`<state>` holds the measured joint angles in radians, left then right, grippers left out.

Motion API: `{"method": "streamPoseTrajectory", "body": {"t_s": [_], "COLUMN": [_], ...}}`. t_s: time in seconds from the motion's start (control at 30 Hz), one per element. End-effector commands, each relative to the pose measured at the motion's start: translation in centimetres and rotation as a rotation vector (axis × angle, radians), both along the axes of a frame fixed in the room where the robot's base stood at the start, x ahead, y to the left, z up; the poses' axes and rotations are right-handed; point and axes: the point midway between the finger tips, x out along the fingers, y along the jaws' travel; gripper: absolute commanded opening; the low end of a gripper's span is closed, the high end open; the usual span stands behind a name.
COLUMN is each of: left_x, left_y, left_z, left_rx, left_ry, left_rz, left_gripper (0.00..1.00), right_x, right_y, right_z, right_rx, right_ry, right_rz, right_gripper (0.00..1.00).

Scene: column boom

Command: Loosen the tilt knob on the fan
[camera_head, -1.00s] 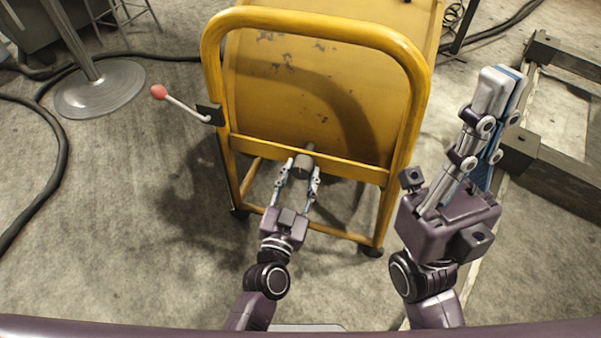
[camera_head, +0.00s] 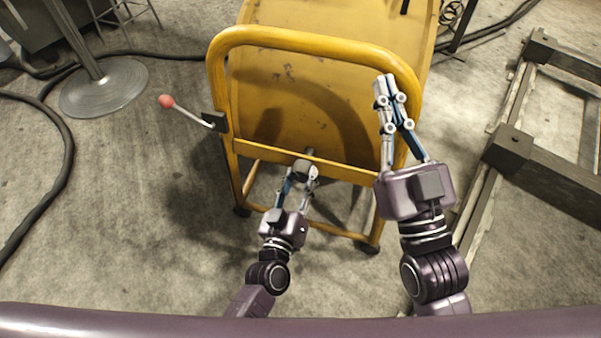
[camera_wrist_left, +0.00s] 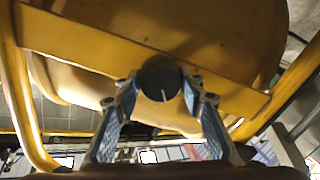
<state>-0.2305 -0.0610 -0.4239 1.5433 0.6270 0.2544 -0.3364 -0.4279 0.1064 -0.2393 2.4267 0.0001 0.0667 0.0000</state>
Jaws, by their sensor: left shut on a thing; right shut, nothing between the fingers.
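The fan (camera_head: 300,112) is a large yellow drum in a tubular yellow frame. The tilt knob (camera_head: 302,168) is a dark grey cylinder on the frame's crossbar. In the left wrist view the knob (camera_wrist_left: 160,82) shows its round face with a pale line, nearly upright. My left gripper (camera_head: 299,176) is shut on the knob, one finger on each side; its fingers (camera_wrist_left: 162,90) also show in the left wrist view. My right gripper (camera_head: 387,86) is shut and empty, in front of the frame's right upright in the picture.
A lever with a red ball (camera_head: 167,101) sticks out from the frame's left side. A round grey stand base (camera_head: 103,90) and a black cable (camera_head: 64,165) lie at the left. Dark beams (camera_head: 510,150) lie on the floor at the right. Concrete floor is clear at lower left.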

Motion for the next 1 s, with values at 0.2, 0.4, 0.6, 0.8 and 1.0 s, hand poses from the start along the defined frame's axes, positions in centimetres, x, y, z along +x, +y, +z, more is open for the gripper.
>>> {"method": "streamPoseTrajectory", "body": {"t_s": [0.2,0.4,0.6,0.8,1.0], "left_x": [0.1,0.0,0.1,0.1,0.1], "left_y": [0.1,0.1,0.1,0.1,0.2], "left_z": [0.3,0.2,0.1,0.1,0.0], "left_rx": [-0.195,-0.377,-0.560,-0.743,-0.920], "left_ry": [0.059,0.114,0.169,0.225,0.279], "left_rz": [0.000,-0.001,0.001,0.001,0.001], "left_gripper": [0.13,0.13,0.13,0.13,0.13], "right_x": [1.7,2.2,2.2,2.2,2.2], "right_y": [-0.2,-0.4,-0.6,-0.6,-0.4], "right_z": [-4.5,-7.6,-9.2,-9.3,-8.1], "right_rx": [-0.063,-0.098,-0.115,-0.116,-0.101], "right_ry": [0.226,0.359,0.424,0.427,0.370], "right_rz": [-0.014,-0.021,-0.025,-0.025,-0.021], "right_gripper": [0.00,0.00,0.00,0.00,0.00]}}
